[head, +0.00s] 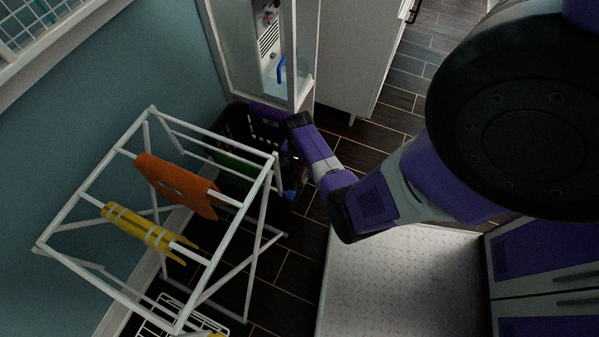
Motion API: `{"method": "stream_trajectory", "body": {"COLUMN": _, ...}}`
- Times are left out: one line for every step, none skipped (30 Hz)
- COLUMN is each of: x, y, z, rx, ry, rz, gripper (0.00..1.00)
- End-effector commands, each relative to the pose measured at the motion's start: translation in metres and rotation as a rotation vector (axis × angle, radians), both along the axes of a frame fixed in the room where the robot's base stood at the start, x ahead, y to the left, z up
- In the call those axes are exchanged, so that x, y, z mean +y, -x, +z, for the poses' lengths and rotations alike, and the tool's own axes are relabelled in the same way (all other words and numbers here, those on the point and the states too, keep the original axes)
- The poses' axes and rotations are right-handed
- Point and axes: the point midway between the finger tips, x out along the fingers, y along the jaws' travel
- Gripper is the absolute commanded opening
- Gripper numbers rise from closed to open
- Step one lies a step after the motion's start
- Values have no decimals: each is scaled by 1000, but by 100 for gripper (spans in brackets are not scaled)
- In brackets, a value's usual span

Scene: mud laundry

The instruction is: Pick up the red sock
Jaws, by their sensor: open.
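I cannot make out the red sock for certain. A small, dim patch of red and blue (291,192) shows at the right side of a dark laundry basket (232,120), too dark to identify. My arm reaches down and left to the basket's right rim. The wrist end, with my gripper (268,114), is at the basket's back right; its fingers are not distinct, and nothing is visibly held. A dark green item (235,162) lies in the basket, partly behind the drying rack.
A white drying rack (97,172) stands front left of the basket, bearing an orange cloth (177,182) and a yellow striped item (145,228). A white cabinet (350,55) stands behind. A pale textured surface (400,285) lies front right. Some dark floor is open between.

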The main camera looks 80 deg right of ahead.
Motion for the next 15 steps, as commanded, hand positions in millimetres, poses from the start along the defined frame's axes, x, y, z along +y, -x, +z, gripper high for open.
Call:
{"method": "stream_trajectory", "body": {"x": 0, "y": 0, "z": 1, "rx": 0, "ry": 0, "rz": 0, "gripper": 67}}
{"method": "stream_trajectory", "body": {"x": 0, "y": 0, "z": 1, "rx": 0, "ry": 0, "rz": 0, "gripper": 67}}
{"method": "stream_trajectory", "body": {"x": 0, "y": 0, "z": 1, "rx": 0, "ry": 0, "rz": 0, "gripper": 67}}
{"method": "stream_trajectory", "body": {"x": 0, "y": 0, "z": 1, "rx": 0, "ry": 0, "rz": 0, "gripper": 65}}
{"method": "stream_trajectory", "body": {"x": 0, "y": 0, "z": 1, "rx": 0, "ry": 0, "rz": 0, "gripper": 59}}
{"method": "stream_trajectory", "body": {"x": 0, "y": 0, "z": 1, "rx": 0, "ry": 0, "rz": 0, "gripper": 51}}
{"method": "stream_trajectory", "body": {"x": 0, "y": 0, "z": 1, "rx": 0, "ry": 0, "rz": 0, "gripper": 45}}
{"method": "stream_trajectory", "body": {"x": 0, "y": 0, "z": 1, "rx": 0, "ry": 0, "rz": 0, "gripper": 39}}
{"method": "stream_trajectory", "body": {"x": 0, "y": 0, "z": 1, "rx": 0, "ry": 0, "rz": 0, "gripper": 31}}
{"method": "stream_trajectory", "body": {"x": 0, "y": 0, "z": 1, "rx": 0, "ry": 0, "rz": 0, "gripper": 25}}
{"method": "stream_trajectory", "body": {"x": 0, "y": 0, "z": 1, "rx": 0, "ry": 0, "rz": 0, "gripper": 19}}
{"method": "stream_trajectory", "body": {"x": 0, "y": 0, "z": 1, "rx": 0, "ry": 0, "rz": 0, "gripper": 12}}
{"method": "stream_trajectory", "body": {"x": 0, "y": 0, "z": 1, "rx": 0, "ry": 0, "rz": 0, "gripper": 6}}
{"method": "stream_trajectory", "body": {"x": 0, "y": 0, "z": 1, "rx": 0, "ry": 0, "rz": 0, "gripper": 1}}
{"method": "stream_trajectory", "body": {"x": 0, "y": 0, "z": 1, "rx": 0, "ry": 0, "rz": 0, "gripper": 1}}
